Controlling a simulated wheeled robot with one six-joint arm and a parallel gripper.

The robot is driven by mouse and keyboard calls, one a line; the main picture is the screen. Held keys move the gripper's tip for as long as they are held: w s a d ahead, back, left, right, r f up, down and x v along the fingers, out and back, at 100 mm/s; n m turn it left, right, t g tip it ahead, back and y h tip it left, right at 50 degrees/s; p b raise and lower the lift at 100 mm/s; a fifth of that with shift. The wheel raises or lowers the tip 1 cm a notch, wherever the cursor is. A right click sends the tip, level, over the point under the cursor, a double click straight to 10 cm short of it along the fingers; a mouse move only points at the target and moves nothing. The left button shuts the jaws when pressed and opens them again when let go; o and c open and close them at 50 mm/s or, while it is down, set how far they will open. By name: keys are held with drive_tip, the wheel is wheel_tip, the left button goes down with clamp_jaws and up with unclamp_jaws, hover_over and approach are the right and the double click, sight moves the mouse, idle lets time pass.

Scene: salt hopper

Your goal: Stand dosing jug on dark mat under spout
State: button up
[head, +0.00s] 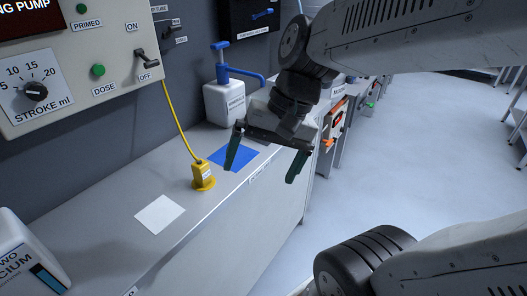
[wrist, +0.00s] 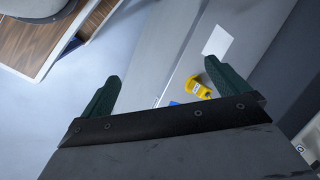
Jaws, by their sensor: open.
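A flat blue square (head: 237,157) lies on the bench, left of and below the gripper. A flat white square (head: 159,214) lies nearer on the same bench.
A yellow device (head: 203,174) with a yellow cable stands on the grey bench (head: 120,243) between the squares. A white container (head: 226,102) with a blue pump stands behind. A pump control panel (head: 75,60) hangs on the wall. Open floor (head: 400,160) lies to the right.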

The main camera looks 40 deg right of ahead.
drive_tip(key=s+n+h, duration=0.1)
drive_tip(key=n, duration=0.1)
drive_tip(key=s+d+n+h, duration=0.1)
drive_tip(key=s+n, duration=0.1)
drive_tip(key=s+d+r+n+h, duration=0.1)
drive_tip(key=s+h, duration=0.1)
drive_tip(key=shift+s+d+n, duration=0.1)
drive_tip(key=shift+d+n, duration=0.05)
drive_tip(key=shift+n, duration=0.25)
idle(0.7)
